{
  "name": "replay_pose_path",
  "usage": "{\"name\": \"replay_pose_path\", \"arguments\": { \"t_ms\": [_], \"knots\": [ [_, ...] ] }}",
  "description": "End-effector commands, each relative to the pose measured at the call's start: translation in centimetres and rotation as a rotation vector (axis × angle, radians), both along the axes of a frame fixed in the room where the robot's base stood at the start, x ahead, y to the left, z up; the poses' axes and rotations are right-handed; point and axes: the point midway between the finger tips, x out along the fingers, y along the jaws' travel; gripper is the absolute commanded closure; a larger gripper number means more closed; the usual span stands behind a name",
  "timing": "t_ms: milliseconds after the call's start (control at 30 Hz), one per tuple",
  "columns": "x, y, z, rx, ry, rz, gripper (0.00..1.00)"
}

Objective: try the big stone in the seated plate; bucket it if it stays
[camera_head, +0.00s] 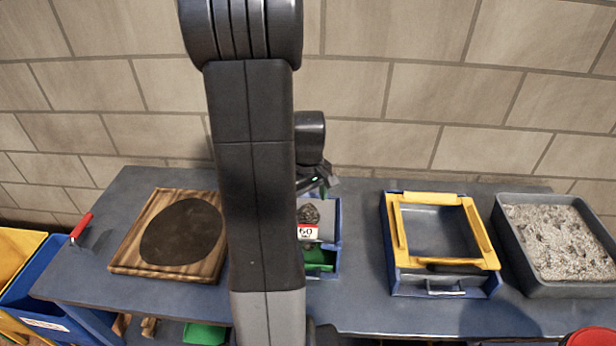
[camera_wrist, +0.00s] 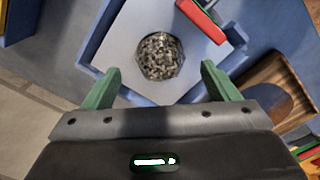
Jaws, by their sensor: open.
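My gripper (camera_wrist: 160,82) is open, its two green fingertips apart and nothing between them. In the head view my gripper (camera_head: 318,184) hangs above the blue box, partly behind my own arm. A grey, rough stone (camera_wrist: 158,56) sits in the round opening of the pale plate (camera_wrist: 118,42), in front of the fingertips and apart from them. In the head view the stone (camera_head: 309,213) looks dark and stands above a red and white label (camera_head: 307,232) reading 60. The plate sits in the blue box (camera_head: 337,222). How deep the stone sits is hard to tell.
A wooden board with a dark round patch (camera_head: 182,232) lies left. A blue tray with a yellow frame (camera_head: 480,232) and a grey tray of gravel (camera_head: 556,240) stand right. A red-rimmed container (camera_head: 591,338) shows at the lower right corner. Blue and yellow bins (camera_head: 40,290) stand left.

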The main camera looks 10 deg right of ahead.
Motion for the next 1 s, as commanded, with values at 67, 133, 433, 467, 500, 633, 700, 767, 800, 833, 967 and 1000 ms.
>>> {"name": "replay_pose_path", "arguments": {
  "t_ms": [67, 133, 433, 467, 500, 633, 700, 767, 800, 833, 967, 1000],
  "knots": [
    [0.1, 0.0, 1.5, -0.001, -0.006, 0.000, 0.19],
    [0.1, 0.0, 3.1, -0.002, -0.008, 0.000, 0.19],
    [0.0, 0.0, 9.5, -0.001, -0.005, 0.000, 0.19],
    [0.1, 0.0, 9.9, -0.001, -0.005, 0.000, 0.19],
    [0.0, 0.0, 10.4, -0.001, -0.003, 0.000, 0.19],
    [0.0, 0.0, 11.5, 0.000, -0.001, 0.000, 0.19],
    [0.0, 0.0, 11.8, 0.000, -0.001, 0.000, 0.19],
    [0.0, 0.0, 11.9, 0.000, 0.000, 0.000, 0.19],
    [0.0, 0.0, 11.9, 0.000, 0.000, 0.000, 0.19],
    [0.0, 0.0, 11.9, 0.000, 0.000, 0.000, 0.19],
    [0.0, 0.0, 11.9, 0.000, 0.000, 0.000, 0.19],
    [0.0, 0.0, 11.9, 0.000, 0.000, 0.000, 0.19]
  ]
}}
